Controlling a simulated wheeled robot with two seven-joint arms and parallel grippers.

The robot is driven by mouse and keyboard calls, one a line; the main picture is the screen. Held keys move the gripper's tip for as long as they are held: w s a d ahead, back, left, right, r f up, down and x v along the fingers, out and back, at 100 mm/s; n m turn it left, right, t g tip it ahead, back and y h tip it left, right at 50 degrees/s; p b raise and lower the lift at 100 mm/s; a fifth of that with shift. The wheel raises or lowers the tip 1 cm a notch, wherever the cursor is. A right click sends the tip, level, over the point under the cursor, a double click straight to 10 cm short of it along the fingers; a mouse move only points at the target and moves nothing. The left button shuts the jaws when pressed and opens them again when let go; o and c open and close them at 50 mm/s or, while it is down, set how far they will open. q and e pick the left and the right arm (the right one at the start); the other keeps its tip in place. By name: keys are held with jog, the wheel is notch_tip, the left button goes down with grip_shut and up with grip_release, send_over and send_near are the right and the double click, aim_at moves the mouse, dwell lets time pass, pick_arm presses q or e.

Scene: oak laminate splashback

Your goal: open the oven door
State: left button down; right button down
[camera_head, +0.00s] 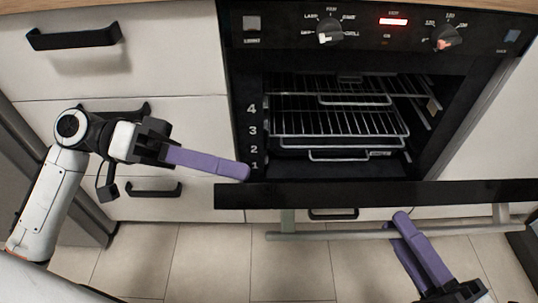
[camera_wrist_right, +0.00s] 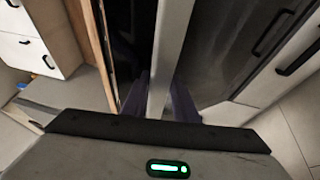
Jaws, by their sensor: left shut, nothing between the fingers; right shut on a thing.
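The oven (camera_head: 345,110) stands open in the head view, with its racks showing. Its door (camera_head: 380,195) is swung down, and its dark top edge lies across the front of the cavity. The metal door handle (camera_head: 335,232) runs along the door's outer side. My right gripper (camera_head: 405,225) is at the handle, shut on it; the handle bar (camera_wrist_right: 170,50) passes between its purple fingers in the right wrist view. My left gripper (camera_head: 245,172) is shut and empty, its purple fingers pointing right, beside the oven's lower left corner.
White drawers with black handles (camera_head: 75,38) are left of the oven. The control panel with two knobs (camera_head: 331,33) and a red display is above the cavity. A tiled floor (camera_head: 215,255) lies below. A drawer handle (camera_head: 333,214) shows beneath the door.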

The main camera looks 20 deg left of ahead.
jog(key=shift+f, duration=0.4)
